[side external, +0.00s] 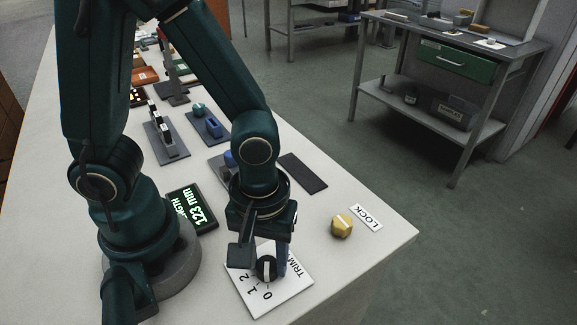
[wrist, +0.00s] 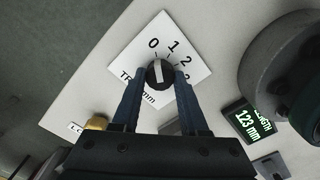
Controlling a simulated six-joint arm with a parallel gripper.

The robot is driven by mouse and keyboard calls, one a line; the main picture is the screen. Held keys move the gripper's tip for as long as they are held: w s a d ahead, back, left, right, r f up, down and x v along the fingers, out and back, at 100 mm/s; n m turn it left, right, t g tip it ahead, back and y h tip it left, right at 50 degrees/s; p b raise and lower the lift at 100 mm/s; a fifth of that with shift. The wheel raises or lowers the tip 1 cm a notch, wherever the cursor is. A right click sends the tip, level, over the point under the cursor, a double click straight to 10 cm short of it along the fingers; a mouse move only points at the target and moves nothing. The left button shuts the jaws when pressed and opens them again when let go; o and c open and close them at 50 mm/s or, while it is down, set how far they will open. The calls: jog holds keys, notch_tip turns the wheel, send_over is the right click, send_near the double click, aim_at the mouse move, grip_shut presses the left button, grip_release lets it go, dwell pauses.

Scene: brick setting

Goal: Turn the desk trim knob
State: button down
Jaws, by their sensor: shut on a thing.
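The desk trim knob (side external: 266,269) is black and round with a white pointer bar. It stands on a white dial plate (side external: 249,294) printed TRIM, with numbers from 0 upward and "mm". In the wrist view the knob (wrist: 157,75) sits between the two blue-grey fingers of my gripper (wrist: 160,77), which is shut on it. The pointer bar is nearly upright in that view, roughly toward the 0 and 1 side; the exact reading is unclear. One finger partly hides the high end of the scale. In the side view my gripper (side external: 268,262) reaches down over the plate.
A yellow knob (side external: 342,225) by a LOCK label (side external: 367,217) stands to the right, near the table edge. A display (side external: 196,211) reads 123 mm beside my base. Blue-handled fixtures (side external: 212,126) and a dark flat pad (side external: 303,173) lie behind.

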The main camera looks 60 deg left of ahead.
jog(key=m, duration=1.1)
jog(key=shift+m, duration=0.4)
jog(key=m, duration=1.1)
jog(key=shift+m, duration=0.3)
jog(key=shift+c, duration=2.1)
grip_release()
jog(key=shift+r, duration=0.1)
